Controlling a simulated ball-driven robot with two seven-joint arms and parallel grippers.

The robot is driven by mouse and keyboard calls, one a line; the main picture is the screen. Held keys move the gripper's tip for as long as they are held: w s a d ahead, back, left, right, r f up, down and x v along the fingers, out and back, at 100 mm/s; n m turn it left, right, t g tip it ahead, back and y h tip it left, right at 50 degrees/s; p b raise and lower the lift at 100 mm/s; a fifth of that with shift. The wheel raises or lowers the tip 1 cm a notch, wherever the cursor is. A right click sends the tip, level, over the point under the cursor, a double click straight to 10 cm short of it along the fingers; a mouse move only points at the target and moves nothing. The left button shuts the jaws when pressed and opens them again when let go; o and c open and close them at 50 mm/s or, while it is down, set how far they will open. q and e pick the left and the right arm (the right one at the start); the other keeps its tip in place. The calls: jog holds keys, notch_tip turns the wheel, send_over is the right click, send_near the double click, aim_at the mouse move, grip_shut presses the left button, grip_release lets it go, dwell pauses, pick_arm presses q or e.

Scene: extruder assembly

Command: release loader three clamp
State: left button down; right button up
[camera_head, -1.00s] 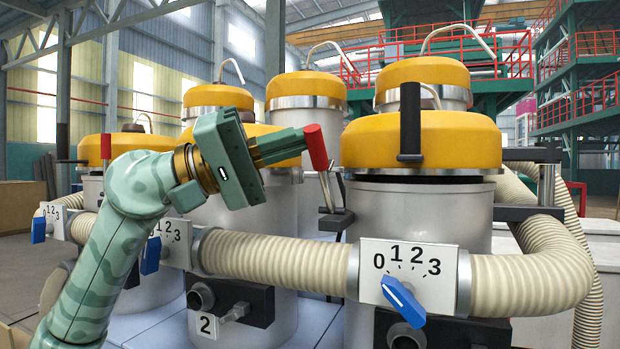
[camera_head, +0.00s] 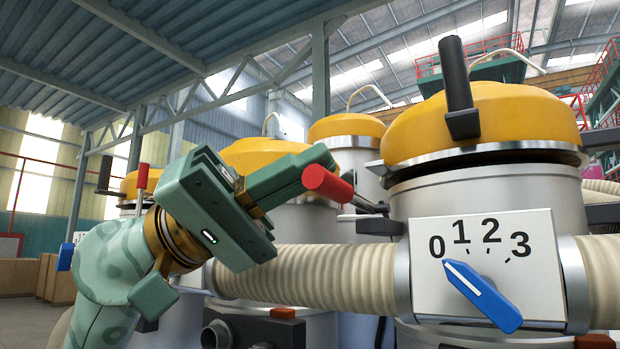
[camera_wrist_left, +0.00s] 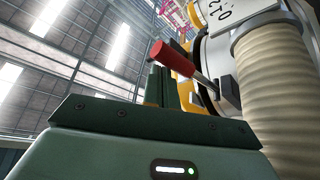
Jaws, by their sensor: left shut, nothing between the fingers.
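The clamp on the front right loader (camera_head: 480,190) has a red handle (camera_head: 328,184) on a metal rod. The rod runs to a black bracket (camera_head: 380,224) on the loader's side. The lever leans well out to the left, its end cap facing me. No loader number shows on this one. My left gripper (camera_head: 325,157) is shut and empty, its fingertips just above and behind the red handle. In the left wrist view the shut fingers (camera_wrist_left: 157,88) are close beside the red handle (camera_wrist_left: 170,58); I cannot tell whether they touch. My right gripper is not in view.
A dial plate (camera_head: 480,265) with a blue knob (camera_head: 482,295) pointing near 0 is on the ribbed hose (camera_head: 310,277) in front. A black upright handle (camera_head: 457,80) stands on the yellow lid (camera_head: 490,125). Another red-handled clamp (camera_head: 142,176) stands upright at the left.

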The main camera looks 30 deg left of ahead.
pick_arm(q)
jog(key=shift+d+f, duration=0.2)
jog(key=shift+f, duration=0.4)
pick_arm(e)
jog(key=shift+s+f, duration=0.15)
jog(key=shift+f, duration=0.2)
